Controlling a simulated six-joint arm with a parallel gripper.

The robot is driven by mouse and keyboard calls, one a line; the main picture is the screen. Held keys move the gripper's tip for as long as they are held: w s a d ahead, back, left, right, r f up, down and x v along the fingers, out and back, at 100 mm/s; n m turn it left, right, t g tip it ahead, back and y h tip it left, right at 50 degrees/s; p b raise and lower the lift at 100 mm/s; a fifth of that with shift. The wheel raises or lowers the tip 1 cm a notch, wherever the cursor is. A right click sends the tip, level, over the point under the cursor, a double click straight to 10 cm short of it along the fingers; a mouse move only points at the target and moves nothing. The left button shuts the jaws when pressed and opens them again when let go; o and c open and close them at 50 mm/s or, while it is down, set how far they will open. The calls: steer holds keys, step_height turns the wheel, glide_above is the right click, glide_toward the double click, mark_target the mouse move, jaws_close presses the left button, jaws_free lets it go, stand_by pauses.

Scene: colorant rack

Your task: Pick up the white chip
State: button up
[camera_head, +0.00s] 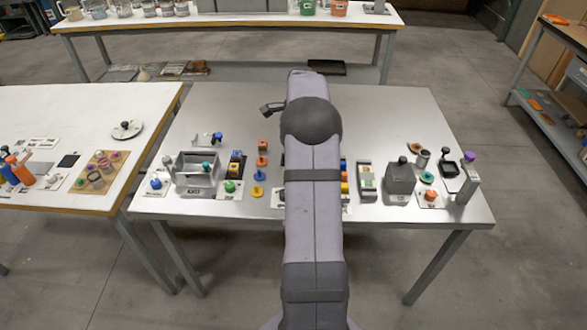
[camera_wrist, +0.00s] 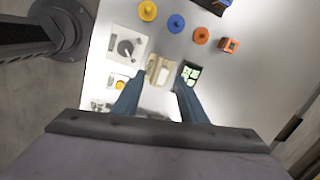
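I cannot single out a white chip for certain in either view. In the wrist view, a pale cream-and-white piece (camera_wrist: 153,66) lies ahead of my gripper (camera_wrist: 160,80), in line with the gap between its two blue fingers. The fingers are spread apart with nothing visibly held between them. A white square plate with a grey round part (camera_wrist: 128,46) lies to the left of the pale piece. A dark tray with whitish-green pieces (camera_wrist: 190,73) lies to its right. In the head view, my arm hides the middle of the metal table, and my fingers are not clearly visible.
Yellow (camera_wrist: 148,10), blue (camera_wrist: 176,23) and orange (camera_wrist: 201,35) knobs and an orange cube (camera_wrist: 228,44) form a row beyond. The metal table (camera_head: 390,115) has clear space at the back. A grey box (camera_head: 400,180) and a grey bin (camera_head: 194,179) stand toward its front.

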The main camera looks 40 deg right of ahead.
steer(key=shift+m, duration=0.5)
steer(key=shift+w+d+f+p, duration=0.15)
steer(key=shift+d+f+p, duration=0.3)
steer(key=shift+f, duration=0.75)
steer(key=shift+w+d+f+p, duration=0.2)
steer(key=shift+f+p, duration=0.4)
steer(key=shift+f, duration=0.55)
steer(key=shift+w+d+f+p, duration=0.1)
steer(key=shift+d+f+p, duration=0.35)
steer(key=shift+f, duration=0.75)
jaws_close()
